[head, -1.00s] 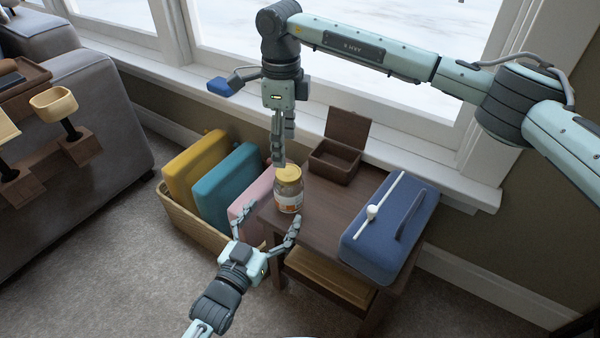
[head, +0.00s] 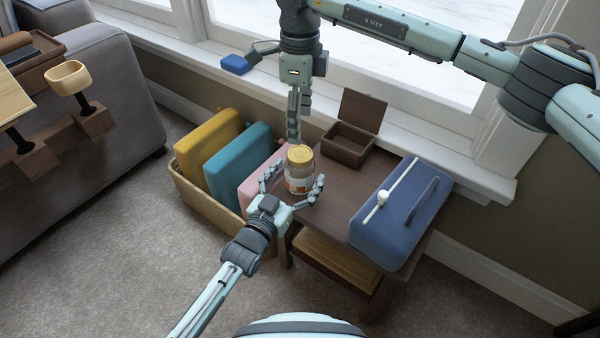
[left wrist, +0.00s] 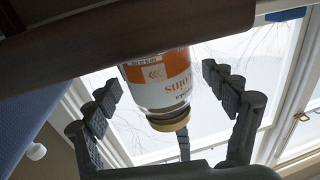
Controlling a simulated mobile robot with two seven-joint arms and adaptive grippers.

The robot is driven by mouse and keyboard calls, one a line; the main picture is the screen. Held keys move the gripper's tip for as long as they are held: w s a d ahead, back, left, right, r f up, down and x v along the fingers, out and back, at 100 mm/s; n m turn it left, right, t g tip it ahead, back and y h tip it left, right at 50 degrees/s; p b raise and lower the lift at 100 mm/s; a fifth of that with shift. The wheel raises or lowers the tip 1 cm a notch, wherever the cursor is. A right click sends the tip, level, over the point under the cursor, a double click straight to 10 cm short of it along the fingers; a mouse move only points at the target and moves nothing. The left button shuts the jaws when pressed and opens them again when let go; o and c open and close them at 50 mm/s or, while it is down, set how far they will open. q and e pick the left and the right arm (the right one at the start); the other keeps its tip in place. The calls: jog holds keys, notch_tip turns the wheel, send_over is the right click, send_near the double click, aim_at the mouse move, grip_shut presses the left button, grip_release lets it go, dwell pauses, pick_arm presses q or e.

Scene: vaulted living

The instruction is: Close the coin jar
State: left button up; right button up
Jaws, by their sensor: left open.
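The coin jar (head: 300,181), clear with an orange-and-white label, stands upright near the front left edge of a small brown table (head: 335,212). Its yellow lid (head: 300,154) sits on top; I cannot tell how tightly. My left gripper (head: 293,180) is open, with its fingers spread on both sides of the jar. The left wrist view shows the jar (left wrist: 165,82) upside down between those fingers, with gaps beside it. My right gripper (head: 293,133) points down just above the lid. Its fingers overlap edge-on, so its opening and any contact with the lid are unclear.
An open brown box (head: 348,147) stands behind the jar. A blue case (head: 398,222) with a white stick (head: 397,192) on it fills the table's right side. A wicker basket (head: 207,203) of coloured folders is left of the table. A grey sofa (head: 95,100) stands farther left.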

aim_at(300, 153)
pick_arm(q)
jog(key=shift+x, duration=0.85)
jog(key=shift+c, duration=0.3)
grip_shut()
pick_arm(e)
jog(key=n, duration=1.3)
jog(key=shift+f, duration=4.05)
